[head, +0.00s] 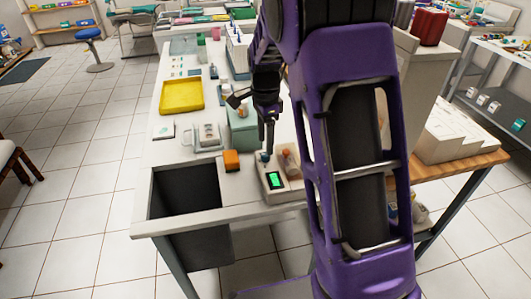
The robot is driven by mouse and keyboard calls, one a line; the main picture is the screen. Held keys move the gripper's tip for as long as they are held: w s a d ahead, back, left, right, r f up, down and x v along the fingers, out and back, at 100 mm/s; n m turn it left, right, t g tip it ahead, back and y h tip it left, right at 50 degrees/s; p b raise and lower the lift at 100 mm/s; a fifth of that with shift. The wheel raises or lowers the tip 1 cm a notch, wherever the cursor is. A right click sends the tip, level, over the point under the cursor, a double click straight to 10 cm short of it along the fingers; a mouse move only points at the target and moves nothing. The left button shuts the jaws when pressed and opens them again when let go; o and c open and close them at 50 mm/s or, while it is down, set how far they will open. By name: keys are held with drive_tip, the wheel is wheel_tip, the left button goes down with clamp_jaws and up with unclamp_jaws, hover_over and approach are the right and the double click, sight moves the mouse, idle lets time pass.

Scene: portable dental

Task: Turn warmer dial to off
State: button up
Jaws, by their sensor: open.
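The warmer (272,194) is a small beige box with a lit green display (275,180) on its sloped front. It stands near the front edge of the white table, partly behind my arm. A small dark knob (264,158) shows on its top, below my gripper; it may be the dial, but its setting is too small to read. My gripper (266,146) points down just above this knob. Its fingers look narrowly apart and empty. I cannot tell whether they touch the knob.
A yellow tray (181,96) lies farther back. An open dark bin (186,190) sits at the table's front left corner. My purple arm hides the area to the right.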

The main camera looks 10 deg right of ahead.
sight(266, 157)
drive_tip(key=shift+f, duration=2.1)
clamp_jaws()
